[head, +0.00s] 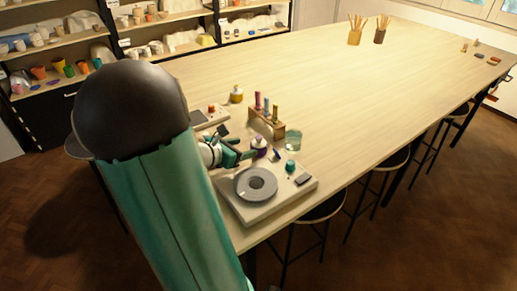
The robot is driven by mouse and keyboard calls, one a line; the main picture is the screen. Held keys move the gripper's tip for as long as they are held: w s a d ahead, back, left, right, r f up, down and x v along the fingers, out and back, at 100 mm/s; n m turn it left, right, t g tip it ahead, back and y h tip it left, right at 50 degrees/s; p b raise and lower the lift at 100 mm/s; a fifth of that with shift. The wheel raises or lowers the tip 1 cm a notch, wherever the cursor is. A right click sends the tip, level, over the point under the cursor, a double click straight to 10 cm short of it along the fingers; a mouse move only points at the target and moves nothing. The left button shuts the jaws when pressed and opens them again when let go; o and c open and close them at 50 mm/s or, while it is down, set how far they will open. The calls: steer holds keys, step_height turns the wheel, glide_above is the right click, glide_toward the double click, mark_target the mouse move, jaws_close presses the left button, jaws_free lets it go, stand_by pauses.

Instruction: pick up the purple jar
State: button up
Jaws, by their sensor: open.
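The purple jar (259,151), small with a pale top, stands on the long wooden table just behind the device with the grey round plate. My gripper (248,155) is at the jar's left side with its dark and green fingers open. The fingertips reach close to the jar. I cannot tell whether they touch it or stand on both sides of it. My large green and black arm link covers the table's near left part.
A device with a grey round plate (241,184) sits in front of the jar. A wooden rack (277,130) with coloured tubes, a glass beaker (293,141) and a yellow jar (236,97) stand nearby.

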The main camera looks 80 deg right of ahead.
mark_target(257, 143)
steer(key=x, duration=0.8)
steer(key=shift+c, duration=0.4)
steer(key=c, duration=0.8)
steer(key=shift+r, duration=0.15)
steer(key=shift+r, duration=0.65)
steer(key=w+a+r, duration=0.2)
steer(key=w+r, duration=0.1)
steer(key=w+a+r, duration=0.3)
steer(key=w+r, duration=0.1)
steer(key=w+a+r, duration=0.3)
steer(key=w+r, duration=0.1)
steer(key=shift+w+a+r, duration=0.15)
steer(key=shift+r, duration=0.1)
